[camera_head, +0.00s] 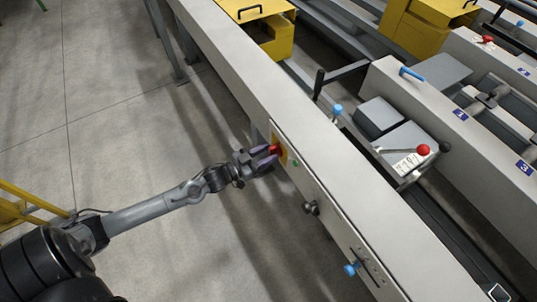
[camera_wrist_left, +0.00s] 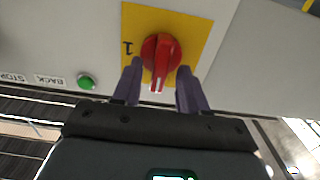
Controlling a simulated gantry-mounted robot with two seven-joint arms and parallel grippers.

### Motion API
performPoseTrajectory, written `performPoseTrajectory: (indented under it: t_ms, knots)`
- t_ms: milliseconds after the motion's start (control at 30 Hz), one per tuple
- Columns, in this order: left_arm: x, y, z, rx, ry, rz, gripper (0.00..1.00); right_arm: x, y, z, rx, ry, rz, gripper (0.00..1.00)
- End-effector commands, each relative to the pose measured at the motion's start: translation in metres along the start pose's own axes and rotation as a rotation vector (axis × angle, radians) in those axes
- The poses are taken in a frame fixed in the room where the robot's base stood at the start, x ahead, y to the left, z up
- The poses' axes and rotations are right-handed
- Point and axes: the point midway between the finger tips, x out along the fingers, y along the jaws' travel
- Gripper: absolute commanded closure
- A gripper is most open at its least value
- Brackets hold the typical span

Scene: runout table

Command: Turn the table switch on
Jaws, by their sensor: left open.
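The table switch is a red rotary knob (camera_wrist_left: 161,56) on a yellow plate (camera_wrist_left: 190,22) set in the table's grey side face. It also shows in the head view (camera_head: 275,149), partly hidden by my gripper. My left gripper (camera_head: 267,156) is open in front of the switch. In the wrist view its two purple fingers (camera_wrist_left: 158,86) stand on either side of the knob's lower part, with gaps visible. I cannot tell whether a finger touches the knob. A "1" mark is printed left of the knob. My right gripper is not in view.
A green button (camera_wrist_left: 86,81) sits beside labels reading BACK and STOP. A dark knob (camera_head: 311,208) and a blue knob (camera_head: 350,270) stick out farther along the table side (camera_head: 330,222).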

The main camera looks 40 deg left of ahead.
Motion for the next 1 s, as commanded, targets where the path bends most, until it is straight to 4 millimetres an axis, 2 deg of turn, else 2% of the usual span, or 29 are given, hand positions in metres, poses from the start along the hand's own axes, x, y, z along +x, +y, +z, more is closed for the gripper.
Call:
performPoseTrajectory:
  t_ms: [133,433,700,733,1000]
  knots:
    - [0.0078,0.0005,0.0,0.0,0.001,0.001,0.57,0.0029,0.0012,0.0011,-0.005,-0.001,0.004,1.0]
    - [0.009,0.0006,-0.0002,0.0,0.0,0.001,0.57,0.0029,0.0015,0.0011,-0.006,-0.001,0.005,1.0]
    - [0.0089,0.0005,-0.0002,0.0,0.0,0.0,0.97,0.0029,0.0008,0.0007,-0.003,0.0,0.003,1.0]
    - [0.0089,0.0005,-0.0002,0.0,0.0,0.0,1.0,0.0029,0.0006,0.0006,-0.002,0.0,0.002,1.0]
    - [0.0089,0.0006,-0.0008,0.011,0.0,0.001,1.0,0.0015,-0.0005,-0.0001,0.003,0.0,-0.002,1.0]
